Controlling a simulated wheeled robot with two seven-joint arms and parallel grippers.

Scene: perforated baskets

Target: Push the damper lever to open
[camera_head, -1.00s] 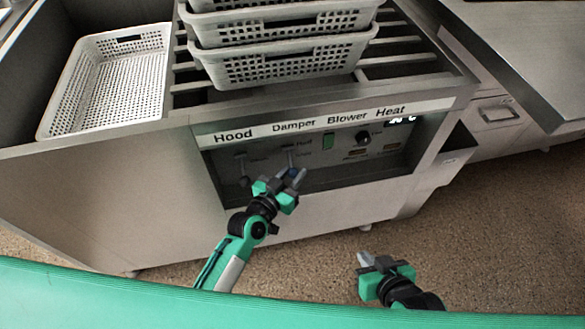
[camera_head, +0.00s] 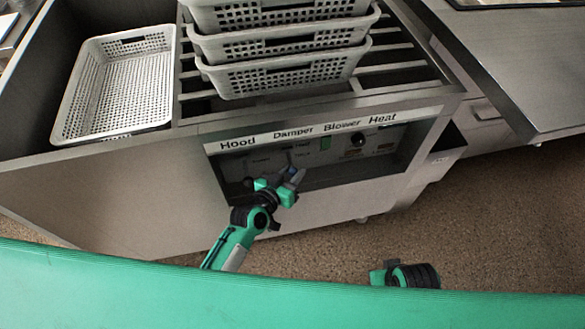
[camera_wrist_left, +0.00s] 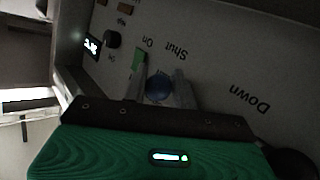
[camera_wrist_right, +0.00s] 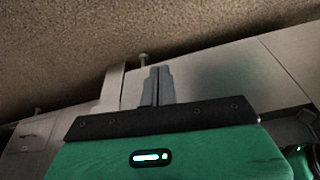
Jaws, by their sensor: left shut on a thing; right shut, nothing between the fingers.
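The control panel (camera_head: 375,155) is recessed in the front of the steel unit, under a white strip with the labels Hood, Damper, Blower and Heat. My left gripper (camera_head: 296,177) is below the Damper label. In the left wrist view its fingers are closed around the blue round knob (camera_wrist_left: 158,87) of the damper lever, beside the word Shut. The lever's shaft is mostly hidden. My right gripper (camera_head: 385,272) is low, away from the panel; its fingers do not show clearly in the head view. In the right wrist view its fingers (camera_wrist_right: 157,86) are together and empty.
A white perforated basket (camera_head: 120,130) sits at the left of the unit, and a stack of baskets (camera_head: 285,78) stands on the slatted rack (camera_head: 400,80). A green switch (camera_head: 326,143) and a black dial (camera_head: 358,140) are right of the lever. Open floor lies below right.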

